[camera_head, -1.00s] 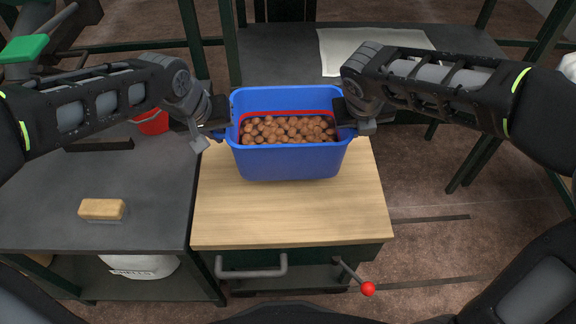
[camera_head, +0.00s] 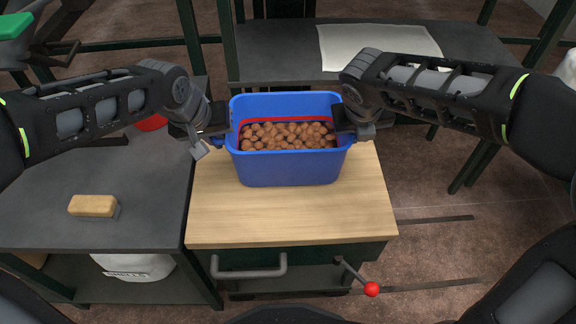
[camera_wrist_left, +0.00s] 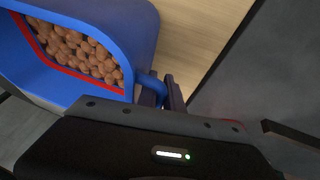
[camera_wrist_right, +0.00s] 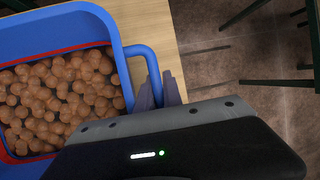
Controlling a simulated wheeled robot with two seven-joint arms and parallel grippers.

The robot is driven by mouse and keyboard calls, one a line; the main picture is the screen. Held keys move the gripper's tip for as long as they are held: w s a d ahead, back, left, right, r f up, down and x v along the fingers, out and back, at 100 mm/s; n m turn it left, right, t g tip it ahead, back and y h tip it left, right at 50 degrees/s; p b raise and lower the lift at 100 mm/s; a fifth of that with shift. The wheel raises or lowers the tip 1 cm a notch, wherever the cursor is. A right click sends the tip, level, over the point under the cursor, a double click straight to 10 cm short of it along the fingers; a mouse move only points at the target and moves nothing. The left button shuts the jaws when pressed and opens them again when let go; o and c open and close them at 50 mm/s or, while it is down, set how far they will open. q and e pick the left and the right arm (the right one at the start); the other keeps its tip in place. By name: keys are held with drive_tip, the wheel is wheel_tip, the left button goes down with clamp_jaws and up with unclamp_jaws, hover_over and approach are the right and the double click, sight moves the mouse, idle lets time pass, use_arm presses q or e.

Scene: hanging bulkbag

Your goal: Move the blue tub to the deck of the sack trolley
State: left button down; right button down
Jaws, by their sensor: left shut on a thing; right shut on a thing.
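The blue tub (camera_head: 290,168) is upright over the wooden top (camera_head: 290,220) of a cabinet with a handle. It holds many brown round nuts (camera_head: 288,134) below a red line inside. I cannot tell whether its base touches the wood. My left gripper (camera_head: 218,132) is shut on the tub's left handle, which shows in the left wrist view (camera_wrist_left: 152,84). My right gripper (camera_head: 350,130) is shut on the right handle, which shows in the right wrist view (camera_wrist_right: 143,62). I cannot make out the sack trolley's deck for certain.
A dark bench (camera_head: 100,210) on the left carries a tan block (camera_head: 93,206) and a red item (camera_head: 152,122) partly hidden by my left arm. A dark table (camera_head: 280,58) with a pale sheet (camera_head: 380,46) stands behind. A red-knobbed lever (camera_head: 371,289) sticks out in front.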

use_arm(q)
drive_tip(key=shift+f+b, duration=0.3)
drive_tip(key=shift+f, duration=0.15)
use_arm(e)
drive_tip(key=shift+f, duration=0.4)
use_arm(q)
drive_tip(key=c, duration=1.5)
unclamp_jaws()
drive_tip(key=shift+r, duration=0.1)
use_arm(e)
drive_tip(key=c, duration=1.5)
unclamp_jaws()
drive_tip(key=shift+r, duration=0.1)
use_arm(q)
drive_tip(key=shift+c, duration=0.4)
use_arm(e)
drive_tip(key=shift+a, duration=0.1)
